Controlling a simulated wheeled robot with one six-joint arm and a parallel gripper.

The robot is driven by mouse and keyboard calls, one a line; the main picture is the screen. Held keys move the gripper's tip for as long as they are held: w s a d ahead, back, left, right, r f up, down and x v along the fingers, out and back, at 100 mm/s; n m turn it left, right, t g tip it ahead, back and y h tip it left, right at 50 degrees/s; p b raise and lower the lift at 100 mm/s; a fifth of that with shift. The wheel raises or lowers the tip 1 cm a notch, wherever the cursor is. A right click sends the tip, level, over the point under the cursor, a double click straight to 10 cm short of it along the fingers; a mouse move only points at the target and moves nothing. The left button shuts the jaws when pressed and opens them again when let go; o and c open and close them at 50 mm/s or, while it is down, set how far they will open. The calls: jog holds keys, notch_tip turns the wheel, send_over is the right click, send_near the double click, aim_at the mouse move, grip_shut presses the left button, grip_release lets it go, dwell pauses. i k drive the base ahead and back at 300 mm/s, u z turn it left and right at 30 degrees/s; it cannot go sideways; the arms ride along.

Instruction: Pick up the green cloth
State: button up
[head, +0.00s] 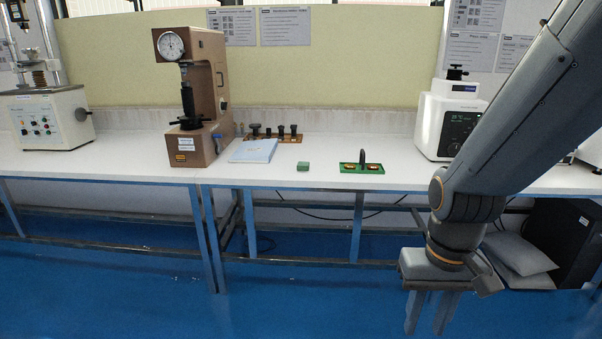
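A small green folded item (303,166), which looks like the green cloth, lies on the white bench top near its front edge, in the middle of the head view. My gripper (426,328) hangs at the lower right, in front of the bench and below its top in the picture. It points down, its two fingers are apart, and nothing shows between them. It is well away from the green cloth and not touching it.
A green tray (346,167) with a black upright piece lies right of the cloth. A light booklet (253,151) and a brown hardness tester (205,95) stand left. Behind is a rack of dark parts (272,138). A white tester (450,120) stands right. Bench around the cloth is clear.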

aim_at(302, 166)
jog(key=u, duration=0.6)
jog(key=i, duration=0.75)
jog(key=u, duration=0.75)
jog(key=i, duration=1.8)
jog(key=z, duration=1.45)
jog(key=i, duration=0.6)
jog(key=z, duration=0.5)
